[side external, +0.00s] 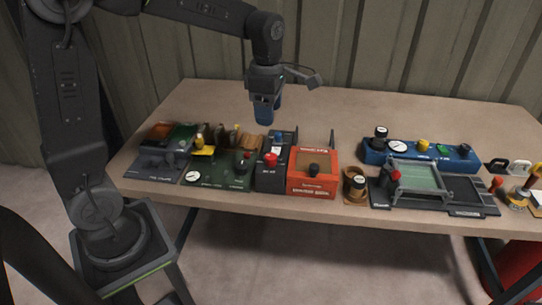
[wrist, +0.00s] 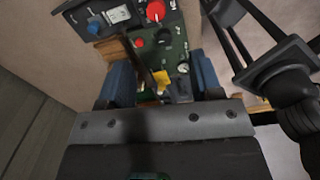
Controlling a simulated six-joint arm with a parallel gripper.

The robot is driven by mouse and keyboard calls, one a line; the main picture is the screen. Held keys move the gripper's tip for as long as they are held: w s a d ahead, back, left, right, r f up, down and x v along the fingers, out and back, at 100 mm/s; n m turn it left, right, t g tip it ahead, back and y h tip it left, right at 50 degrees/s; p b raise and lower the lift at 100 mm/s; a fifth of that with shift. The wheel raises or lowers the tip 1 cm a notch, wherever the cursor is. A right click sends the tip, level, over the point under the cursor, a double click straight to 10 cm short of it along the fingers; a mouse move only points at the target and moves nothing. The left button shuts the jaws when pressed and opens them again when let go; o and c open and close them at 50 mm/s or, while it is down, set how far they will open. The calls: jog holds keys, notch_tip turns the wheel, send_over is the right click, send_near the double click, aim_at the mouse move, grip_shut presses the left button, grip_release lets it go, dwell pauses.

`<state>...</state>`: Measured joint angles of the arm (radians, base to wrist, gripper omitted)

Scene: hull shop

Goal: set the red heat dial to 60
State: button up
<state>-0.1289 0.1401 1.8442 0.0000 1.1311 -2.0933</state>
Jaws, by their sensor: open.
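A red knob (side external: 270,160) sits on the front of a dark grey box (side external: 269,181), left of the orange-red box; it shows at the top of the wrist view (wrist: 155,10). My gripper (side external: 265,112), with blue fingers, is open and empty, pointing down above and behind the panels, apart from both knobs. In the wrist view its fingers (wrist: 162,82) spread over the green panel.
A green panel (side external: 222,178) with a white gauge (side external: 193,177) and a yellow piece (side external: 203,151) lies left of the grey box. The table's back is clear.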

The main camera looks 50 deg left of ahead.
aim_at(271, 156)
jog(key=shift+n, duration=0.8)
jog(key=f, duration=0.9)
jog(key=w+f, duration=0.1)
jog(key=f, duration=0.4)
jog(key=shift+a+f, duration=0.2)
jog(key=shift+f, duration=0.1)
jog(key=c, duration=0.9)
